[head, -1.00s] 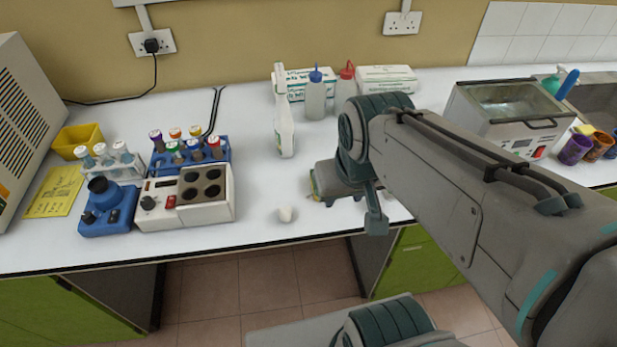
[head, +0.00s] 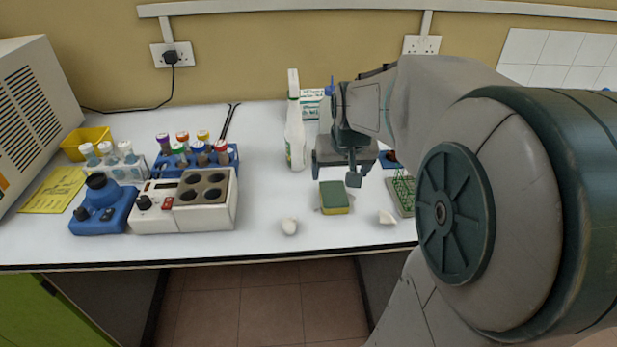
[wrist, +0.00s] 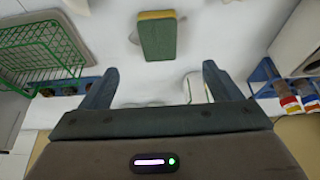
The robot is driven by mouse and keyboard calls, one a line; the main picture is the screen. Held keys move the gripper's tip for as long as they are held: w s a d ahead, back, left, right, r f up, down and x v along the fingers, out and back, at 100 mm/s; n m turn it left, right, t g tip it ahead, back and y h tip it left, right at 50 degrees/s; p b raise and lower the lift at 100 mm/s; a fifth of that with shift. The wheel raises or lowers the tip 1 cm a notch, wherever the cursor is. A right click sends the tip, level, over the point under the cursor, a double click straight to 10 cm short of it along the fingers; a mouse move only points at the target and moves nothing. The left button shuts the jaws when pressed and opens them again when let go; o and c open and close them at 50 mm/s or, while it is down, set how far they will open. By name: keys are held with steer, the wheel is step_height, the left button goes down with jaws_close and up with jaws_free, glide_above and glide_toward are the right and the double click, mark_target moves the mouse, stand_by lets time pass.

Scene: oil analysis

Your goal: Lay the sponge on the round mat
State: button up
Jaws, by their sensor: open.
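The sponge (head: 334,197), green on top with a yellow edge, lies flat on the white bench near its front edge. It also shows at the top middle of the wrist view (wrist: 157,38). My gripper (head: 335,174) is open and empty just behind the sponge in the head view. In the wrist view my two fingers (wrist: 158,84) are wide apart, and the sponge lies beyond their tips, apart from them. I see no round mat in either view; my arm hides the right part of the bench.
A white spray bottle (head: 295,132) stands left of my gripper. A green wire rack (head: 403,194) is right of the sponge. A heating block (head: 205,208) and tube racks (head: 222,157) stand left. Bench between block and sponge is mostly clear.

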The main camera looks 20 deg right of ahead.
mark_target(334, 195)
steer(key=x, duration=1.3)
steer(key=shift+w+d+f, duration=0.1)
steer(key=shift+d+f, duration=0.1)
steer(key=c, duration=1.1)
steer(key=shift+r, duration=0.1)
steer(key=shift+c, duration=0.2)
